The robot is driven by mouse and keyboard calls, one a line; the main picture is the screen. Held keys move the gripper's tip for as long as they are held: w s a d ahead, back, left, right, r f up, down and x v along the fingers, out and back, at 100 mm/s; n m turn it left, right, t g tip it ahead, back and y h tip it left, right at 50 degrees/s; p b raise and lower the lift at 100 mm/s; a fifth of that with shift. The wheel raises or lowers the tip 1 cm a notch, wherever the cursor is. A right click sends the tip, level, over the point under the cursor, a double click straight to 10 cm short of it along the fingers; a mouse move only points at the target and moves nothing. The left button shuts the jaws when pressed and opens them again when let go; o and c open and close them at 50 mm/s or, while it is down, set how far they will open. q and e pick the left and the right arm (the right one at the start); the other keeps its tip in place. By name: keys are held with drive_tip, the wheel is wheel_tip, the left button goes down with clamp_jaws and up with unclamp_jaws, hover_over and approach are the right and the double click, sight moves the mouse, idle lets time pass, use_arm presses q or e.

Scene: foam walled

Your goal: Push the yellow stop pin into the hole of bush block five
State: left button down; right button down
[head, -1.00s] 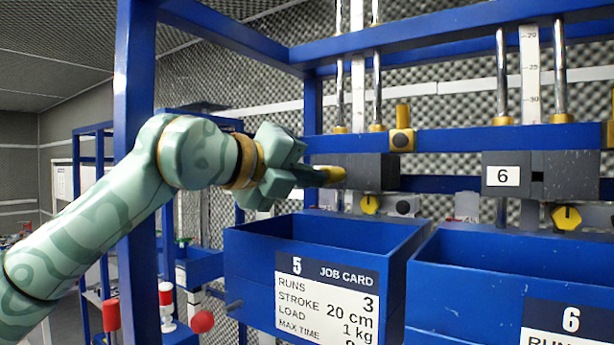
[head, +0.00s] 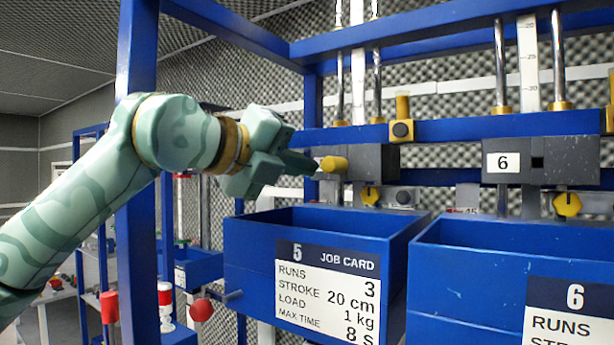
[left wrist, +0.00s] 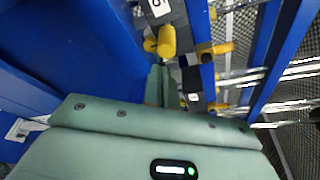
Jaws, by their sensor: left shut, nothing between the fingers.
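The yellow stop pin (head: 335,164) sticks out of the front of the dark grey bush block five (head: 372,162). How deep it sits in the hole I cannot tell. In the left wrist view the pin (left wrist: 167,42) shows ahead of the fingers, at the block with the white number label. My left gripper (head: 312,166) is shut and empty. Its fingertips are just left of the pin's outer end; I cannot tell whether they touch it. The fingers (left wrist: 160,82) also show in the left wrist view. My right gripper is out of view.
A blue bin (head: 255,235) with job card 5 hangs below the block, close under my gripper. Bin six (head: 450,258) and block six (head: 560,162) are to the right. A blue upright post (head: 137,100) stands beside my left arm.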

use_arm(q)
drive_tip(key=b+v, duration=0.5)
drive_tip(key=v, duration=1)
drive_tip(key=shift+a+b, duration=0.35)
drive_tip(key=shift+b, duration=0.05)
drive_tip(key=shift+s+r, duration=0.1)
